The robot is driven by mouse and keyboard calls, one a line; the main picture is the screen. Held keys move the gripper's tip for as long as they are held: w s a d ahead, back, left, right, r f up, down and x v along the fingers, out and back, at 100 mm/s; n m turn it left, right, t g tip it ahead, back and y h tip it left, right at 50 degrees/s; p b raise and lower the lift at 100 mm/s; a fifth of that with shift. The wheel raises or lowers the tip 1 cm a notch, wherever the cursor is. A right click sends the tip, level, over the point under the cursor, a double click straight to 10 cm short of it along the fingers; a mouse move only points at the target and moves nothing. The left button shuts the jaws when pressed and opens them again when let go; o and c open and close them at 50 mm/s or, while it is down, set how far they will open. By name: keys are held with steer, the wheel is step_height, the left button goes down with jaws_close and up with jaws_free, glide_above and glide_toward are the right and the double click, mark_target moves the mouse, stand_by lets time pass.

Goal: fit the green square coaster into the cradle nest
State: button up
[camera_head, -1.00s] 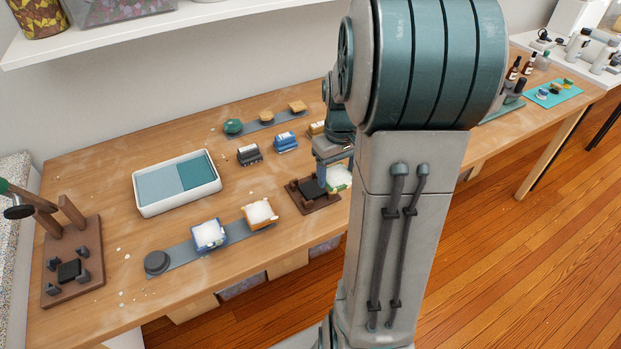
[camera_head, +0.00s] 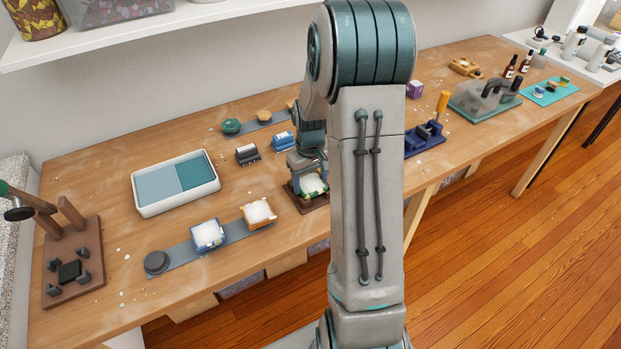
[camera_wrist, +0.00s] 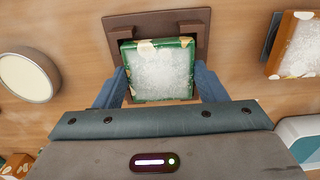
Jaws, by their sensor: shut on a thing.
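The green square coaster (camera_wrist: 157,72), with a frosty white face and patterned green edges, is between the two blue fingers of my gripper (camera_wrist: 161,80). The fingers are shut on its left and right sides. In the head view the coaster (camera_head: 313,184) is at the brown cradle nest (camera_head: 308,204), partly covered by my gripper (camera_head: 309,168). In the wrist view the cradle nest (camera_wrist: 155,24) has brown blocks at its far corners, close to the coaster's far edge. I cannot tell whether the coaster rests in the nest or is held just above it.
Blue-edged (camera_head: 208,235) and orange-edged (camera_head: 258,214) coasters stand on a grey strip left of the cradle. A white two-part tray (camera_head: 147,207) lies farther left. Small dark (camera_head: 248,154) and blue (camera_head: 284,141) items sit behind the cradle. Bare table lies between.

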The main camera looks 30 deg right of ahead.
mark_target(310, 184)
steer(key=shift+f, duration=0.1)
steer(key=o, duration=0.6)
steer(key=shift+f, duration=0.1)
steer(key=o, duration=0.4)
step_height(310, 184, up, 12)
steer(key=s+a+r+t, duration=0.1)
steer(key=s+a, duration=0.3)
steer(key=s, duration=0.2)
steer(key=s+a+r+t, duration=0.1)
steer(key=s+a+r, duration=0.1)
steer(key=s+a, duration=0.3)
steer(key=s+a+r, duration=0.1)
steer(key=s+a, duration=0.4)
steer(key=s, duration=0.2)
steer(key=shift+s+r+m+t, duration=0.3)
steer(key=shift+t, duration=0.1)
